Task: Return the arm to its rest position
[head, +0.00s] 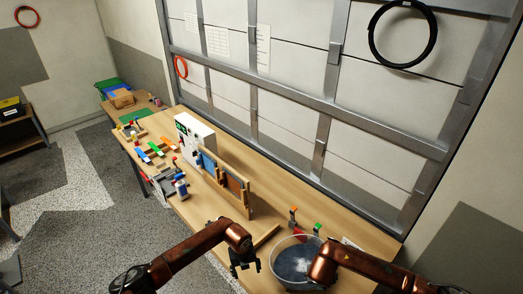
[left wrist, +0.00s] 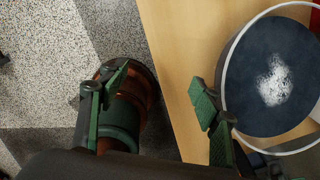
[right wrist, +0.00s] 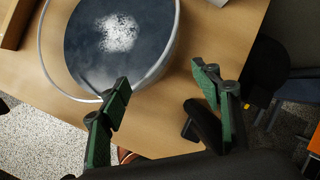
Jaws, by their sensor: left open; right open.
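My left gripper (head: 244,262) hangs at the front edge of the wooden table, left of a round clear-walled bowl. In the left wrist view my left gripper (left wrist: 160,100) has its green fingers spread wide with nothing between them. My right arm (head: 345,264) comes in from the lower right and passes in front of the bowl; its gripper is hidden in the head view. In the right wrist view my right gripper (right wrist: 165,90) is open and empty, with one finger beside the bowl rim.
The bowl (head: 275,262) has a dark bottom with a white patch. A wooden-framed panel (head: 235,185) and white box (head: 193,136) stand further left. A metal-framed wall (head: 290,90) runs behind the table.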

